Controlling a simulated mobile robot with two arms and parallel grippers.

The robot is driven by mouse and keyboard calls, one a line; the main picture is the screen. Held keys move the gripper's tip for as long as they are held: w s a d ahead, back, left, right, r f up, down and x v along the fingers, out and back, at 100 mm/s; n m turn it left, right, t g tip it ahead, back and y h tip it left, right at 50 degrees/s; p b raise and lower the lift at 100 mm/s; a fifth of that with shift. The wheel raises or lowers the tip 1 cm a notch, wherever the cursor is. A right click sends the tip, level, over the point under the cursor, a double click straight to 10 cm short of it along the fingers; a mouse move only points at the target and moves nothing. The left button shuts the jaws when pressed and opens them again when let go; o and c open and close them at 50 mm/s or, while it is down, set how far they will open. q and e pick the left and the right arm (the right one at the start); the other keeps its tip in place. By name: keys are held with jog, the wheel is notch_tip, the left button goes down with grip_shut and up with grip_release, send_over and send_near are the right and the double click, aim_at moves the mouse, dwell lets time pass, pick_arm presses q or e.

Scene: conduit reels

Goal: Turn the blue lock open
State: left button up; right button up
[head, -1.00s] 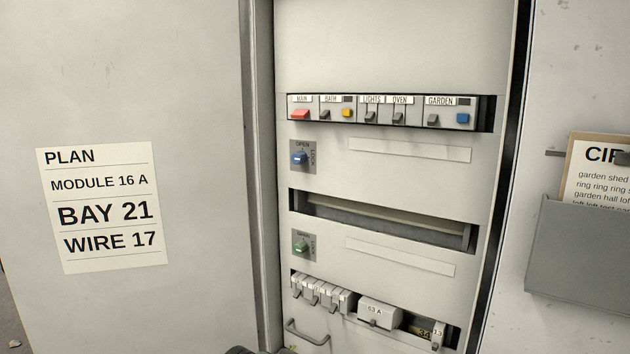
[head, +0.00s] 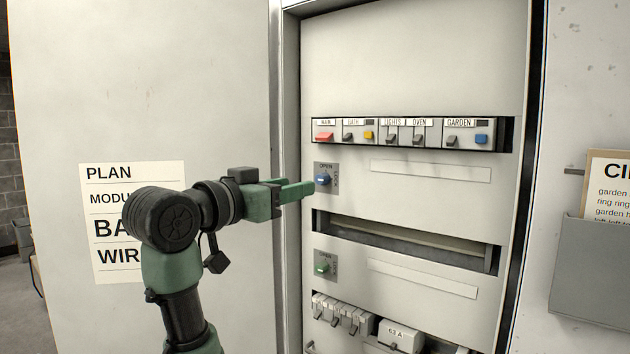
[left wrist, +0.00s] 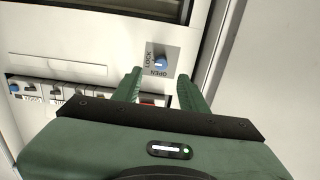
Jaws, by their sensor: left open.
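The blue lock (head: 323,180) is a small blue knob on a grey square plate, at the upper left of the panel. OPEN is printed above the knob and LOCK down its right side. Its exact turn is too small to tell. My left gripper (head: 308,189) is open and empty, reaching from the left with its fingertips close to the plate. In the left wrist view the blue lock (left wrist: 160,62) shows upside down, just beyond and between the fingertips (left wrist: 160,73). I cannot tell whether they touch it. My right gripper is not in view.
A row of switches (head: 410,135) sits above the lock, an open slot (head: 410,245) below. A green lock (head: 322,265) is lower down. The cabinet's raised edge (head: 285,120) stands left of the panel. A plan sheet (head: 130,172) hangs behind my arm.

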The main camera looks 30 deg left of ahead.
aim_at(319, 179)
pick_arm(q)
jog(key=w+p, duration=0.1)
jog(key=w, duration=0.2)
jog(key=w+p, duration=0.1)
jog(key=w, duration=0.2)
jog(key=shift+w+d+r, duration=0.1)
jog(key=shift+w+r, duration=0.1)
jog(key=shift+w, duration=0.2)
jog(key=shift+w+f+p, duration=0.1)
jog(key=shift+w+p, duration=0.25)
jog(key=shift+w, duration=0.2)
grip_shut()
